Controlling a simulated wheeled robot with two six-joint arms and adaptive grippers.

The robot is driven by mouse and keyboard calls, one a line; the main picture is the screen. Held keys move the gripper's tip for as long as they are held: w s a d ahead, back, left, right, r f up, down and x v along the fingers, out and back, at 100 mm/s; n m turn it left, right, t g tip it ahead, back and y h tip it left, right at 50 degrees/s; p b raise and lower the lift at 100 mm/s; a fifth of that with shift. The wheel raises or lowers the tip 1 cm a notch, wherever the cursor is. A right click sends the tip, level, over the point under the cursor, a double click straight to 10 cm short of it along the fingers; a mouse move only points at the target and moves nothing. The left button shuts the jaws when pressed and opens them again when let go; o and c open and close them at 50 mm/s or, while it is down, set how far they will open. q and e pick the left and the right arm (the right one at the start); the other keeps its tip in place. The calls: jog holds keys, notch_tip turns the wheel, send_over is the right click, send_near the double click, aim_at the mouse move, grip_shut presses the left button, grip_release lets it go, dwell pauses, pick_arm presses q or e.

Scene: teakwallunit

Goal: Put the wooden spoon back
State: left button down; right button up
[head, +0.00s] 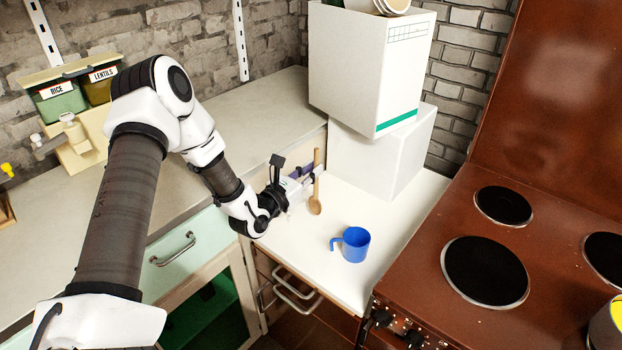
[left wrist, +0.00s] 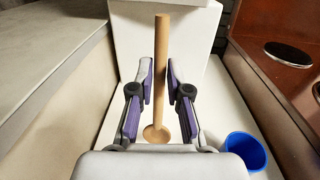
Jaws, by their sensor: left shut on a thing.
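The wooden spoon (head: 315,206) is upright with its bowl down and its handle up, over the white counter (head: 300,253). My left gripper (head: 314,179) is shut on the spoon's handle, coming from the left. In the left wrist view the spoon's handle (left wrist: 162,45) runs between the two purple-padded fingers of the gripper (left wrist: 160,78), with the bowl low between them. I cannot tell whether the bowl touches the counter. My right gripper is not in view.
A blue mug (head: 355,245) stands on the white counter in front of the spoon. Stacked white boxes (head: 365,75) stand behind it. A brown stove (head: 430,265) is at the right. A higher grey worktop (head: 215,135) is at the left, with rice and lentils containers (head: 65,100).

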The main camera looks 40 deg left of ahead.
aim_at(316, 183)
pick_arm(q)
notch_tip(316, 183, down, 4)
jog(key=shift+w+a+r, duration=0.1)
jog(key=shift+w+r, duration=0.05)
jog(key=shift+r, duration=0.05)
jog(key=shift+f, duration=0.15)
jog(key=c, duration=1.1)
grip_release()
jog(key=shift+c, duration=0.2)
